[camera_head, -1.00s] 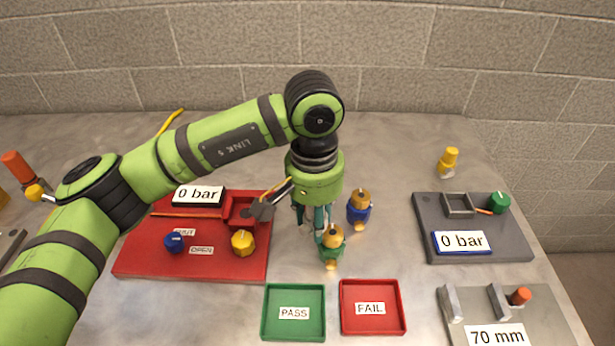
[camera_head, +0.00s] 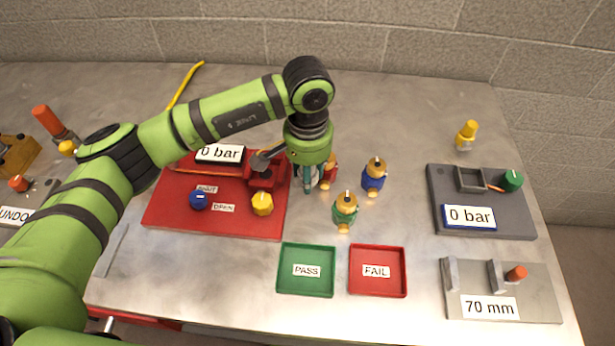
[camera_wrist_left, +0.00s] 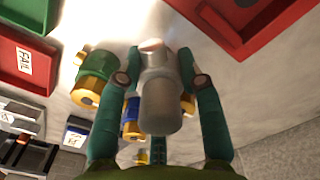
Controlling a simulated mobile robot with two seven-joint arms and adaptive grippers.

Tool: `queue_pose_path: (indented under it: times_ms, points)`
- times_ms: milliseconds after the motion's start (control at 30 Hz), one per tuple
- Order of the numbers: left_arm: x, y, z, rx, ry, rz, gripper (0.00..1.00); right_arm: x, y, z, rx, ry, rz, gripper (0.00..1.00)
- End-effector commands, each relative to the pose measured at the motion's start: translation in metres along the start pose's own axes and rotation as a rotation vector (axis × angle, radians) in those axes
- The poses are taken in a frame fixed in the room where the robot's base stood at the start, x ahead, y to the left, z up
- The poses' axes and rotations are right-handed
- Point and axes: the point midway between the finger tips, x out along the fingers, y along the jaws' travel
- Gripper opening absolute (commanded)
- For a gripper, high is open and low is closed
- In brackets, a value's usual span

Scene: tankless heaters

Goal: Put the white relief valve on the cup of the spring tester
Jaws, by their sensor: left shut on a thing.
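The white relief valve (camera_wrist_left: 160,103) shows in the left wrist view as a pale grey-white cylinder between my left fingers. My left gripper (camera_wrist_left: 158,72) is shut on it. In the head view my left gripper (camera_head: 312,188) points down just right of the red bench, and the valve is mostly hidden there. The frames do not make clear which station is the spring tester. A grey station (camera_head: 515,225) with a square holder (camera_head: 474,178), a green knob and a "0 bar" display stands at right. My right gripper is not in view.
Green (camera_head: 345,213), blue (camera_head: 375,178) and partly hidden red (camera_head: 331,168) valves stand close right of my gripper. The red bench (camera_head: 165,215) is left. PASS (camera_head: 306,292) and FAIL (camera_head: 377,292) trays lie in front. A 70 mm gauge (camera_head: 540,300) is front right.

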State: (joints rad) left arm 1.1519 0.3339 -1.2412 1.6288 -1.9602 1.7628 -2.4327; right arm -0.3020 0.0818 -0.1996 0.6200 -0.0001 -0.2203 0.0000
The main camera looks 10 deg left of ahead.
Motion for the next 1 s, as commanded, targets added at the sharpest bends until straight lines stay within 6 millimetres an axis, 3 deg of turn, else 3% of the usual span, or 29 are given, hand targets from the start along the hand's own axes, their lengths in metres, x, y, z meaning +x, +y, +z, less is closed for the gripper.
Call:
queue_pose_path:
  times_ms: [333,767,800,1000]
  points:
    - [0.038,-0.002,0.000,-0.001,-0.001,0.001,0.00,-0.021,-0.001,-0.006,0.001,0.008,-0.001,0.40]
    - [0.045,-0.002,0.000,0.000,0.002,-0.001,0.00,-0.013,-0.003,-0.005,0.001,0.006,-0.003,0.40]
    - [0.044,-0.002,0.000,-0.001,0.001,-0.001,0.45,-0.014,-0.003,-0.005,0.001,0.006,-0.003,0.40]
    - [0.044,-0.002,0.000,-0.001,0.001,-0.001,0.47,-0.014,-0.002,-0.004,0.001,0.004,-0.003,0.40]
